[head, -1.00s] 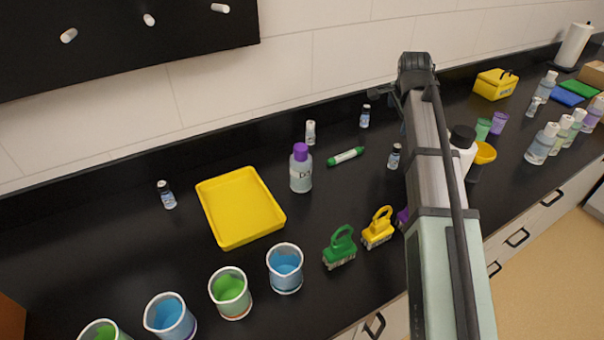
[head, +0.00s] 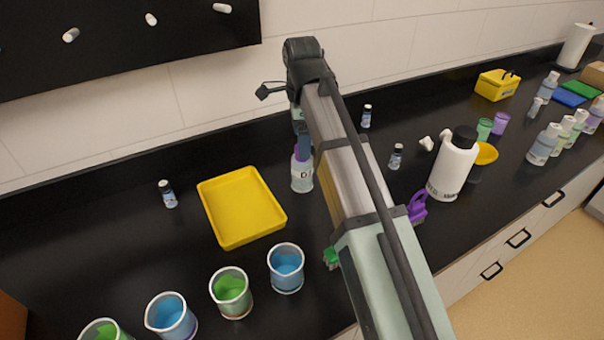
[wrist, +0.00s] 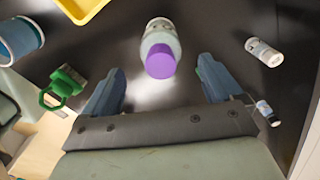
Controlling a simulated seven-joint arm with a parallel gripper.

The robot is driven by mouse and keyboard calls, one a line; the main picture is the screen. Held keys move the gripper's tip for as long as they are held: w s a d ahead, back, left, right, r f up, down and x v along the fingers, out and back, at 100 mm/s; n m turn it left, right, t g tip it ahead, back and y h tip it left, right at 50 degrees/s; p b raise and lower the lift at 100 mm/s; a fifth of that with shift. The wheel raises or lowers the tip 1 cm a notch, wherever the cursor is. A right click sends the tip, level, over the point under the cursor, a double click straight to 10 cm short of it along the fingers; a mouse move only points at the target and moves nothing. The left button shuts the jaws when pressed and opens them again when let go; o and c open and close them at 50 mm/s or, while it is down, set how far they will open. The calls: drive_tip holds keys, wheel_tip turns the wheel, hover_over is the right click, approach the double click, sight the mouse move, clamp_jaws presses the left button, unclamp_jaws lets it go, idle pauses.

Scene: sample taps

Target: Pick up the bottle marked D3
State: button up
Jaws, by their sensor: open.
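The bottle with a purple cap (head: 301,175) stands upright on the black counter, just right of the yellow tray; its label starts with "D", and my arm hides the rest. In the wrist view the same bottle (wrist: 161,50) shows from above, cap toward me, lying ahead of and between the two fingers. My gripper (wrist: 158,88) is open, with its fingers apart on either side of the cap and nothing held. In the head view my arm covers most of my gripper, which is above and beside the bottle.
A yellow tray (head: 241,207) lies left of the bottle. Several beakers, including a blue one (head: 286,268), stand in front. A green brush (wrist: 64,86) and a small white bottle (wrist: 263,52) flank the gripper in the wrist view. A large white bottle (head: 453,165) stands to the right.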

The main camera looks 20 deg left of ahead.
sight(302, 168)
drive_tip(key=shift+f, duration=3.4)
drive_tip(key=shift+c, duration=0.2)
drive_tip(key=c, duration=1.6)
